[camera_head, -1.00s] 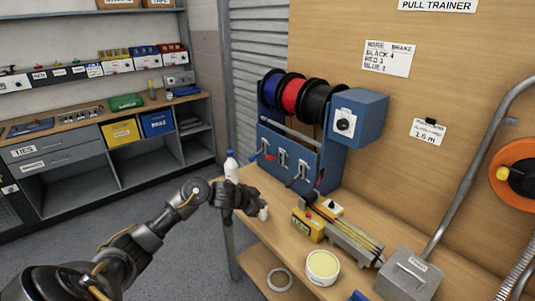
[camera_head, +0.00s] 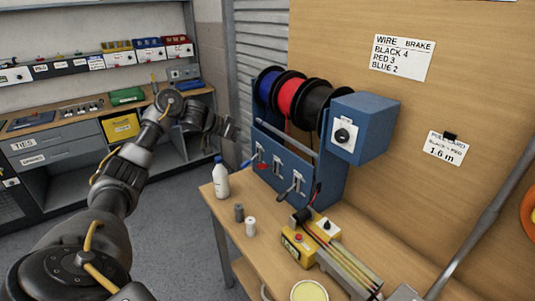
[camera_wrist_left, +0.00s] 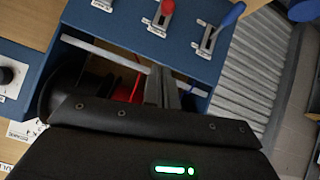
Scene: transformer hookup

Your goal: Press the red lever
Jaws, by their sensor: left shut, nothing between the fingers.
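The red lever (camera_head: 264,166) is on the front of the blue wire-spool rack (camera_head: 330,180), beside a blue lever (camera_head: 250,161) and above a black-handled lever (camera_head: 288,192). In the left wrist view the red lever's knob (camera_wrist_left: 167,7) shows at the top edge, with the blue lever (camera_wrist_left: 230,16) to its right. My left gripper (camera_head: 233,131) is shut and empty, raised left of the rack and apart from the levers. Its closed fingers (camera_wrist_left: 162,88) show in the left wrist view in front of the rack opening. My right gripper is not in view.
A white bottle (camera_head: 221,180) and two small cylinders, grey (camera_head: 239,212) and white (camera_head: 250,226), stand near the wooden bench's left edge. A yellow unit (camera_head: 300,246) with wires stands right of them. Blue, red and black spools (camera_head: 322,104) top the rack.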

